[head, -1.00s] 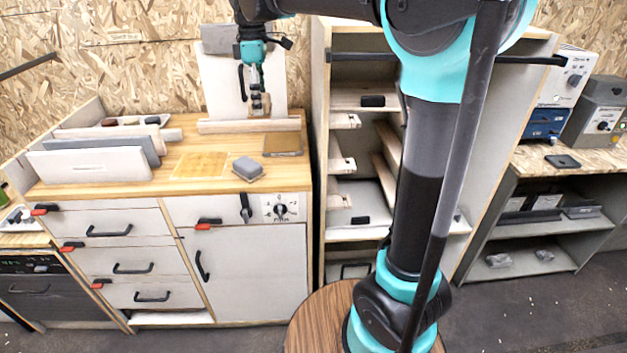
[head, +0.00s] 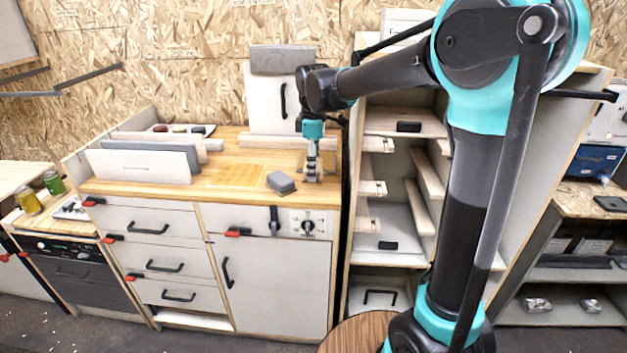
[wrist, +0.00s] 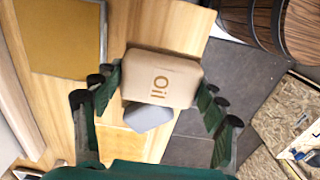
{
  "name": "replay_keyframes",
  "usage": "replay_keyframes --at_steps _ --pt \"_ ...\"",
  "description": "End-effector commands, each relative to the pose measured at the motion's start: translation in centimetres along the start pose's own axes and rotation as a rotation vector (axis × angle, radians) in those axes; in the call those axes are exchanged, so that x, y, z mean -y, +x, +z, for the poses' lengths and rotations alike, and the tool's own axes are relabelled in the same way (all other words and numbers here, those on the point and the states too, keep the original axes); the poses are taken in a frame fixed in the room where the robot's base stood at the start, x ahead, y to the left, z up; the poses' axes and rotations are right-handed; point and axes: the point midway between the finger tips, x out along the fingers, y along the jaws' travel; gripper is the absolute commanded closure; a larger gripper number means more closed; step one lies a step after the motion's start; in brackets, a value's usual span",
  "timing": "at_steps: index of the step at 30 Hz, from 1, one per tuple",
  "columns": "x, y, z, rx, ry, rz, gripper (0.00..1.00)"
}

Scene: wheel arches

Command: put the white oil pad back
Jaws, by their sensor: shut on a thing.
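In the head view my gripper (head: 312,172) points down above the right part of the wooden worktop, just right of a grey block (head: 281,182). The pad is too small there to make out clearly. In the wrist view the grey block (wrist: 148,117) lies partly hidden behind the pad.
A yellow square (head: 236,175) lies on the worktop (head: 215,190), left of the grey block. Upright panels (head: 140,166) stand at the left. A white panel with a black handle (head: 268,105) stands behind my gripper. An open shelf unit (head: 385,215) is at the right.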

Motion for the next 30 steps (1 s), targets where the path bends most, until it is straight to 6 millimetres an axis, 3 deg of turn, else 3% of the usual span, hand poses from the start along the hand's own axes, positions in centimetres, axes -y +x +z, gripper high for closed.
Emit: replay_keyframes --at_steps 15,25,26,30 --pt "0.0 4.8 0.0 0.000 0.000 0.000 0.55" --pt "0.0 5.1 0.0 0.000 0.000 0.000 0.55" --pt "0.0 5.1 0.0 0.000 0.000 0.000 0.27" --pt "0.0 5.1 0.0 0.000 0.000 0.000 0.10"
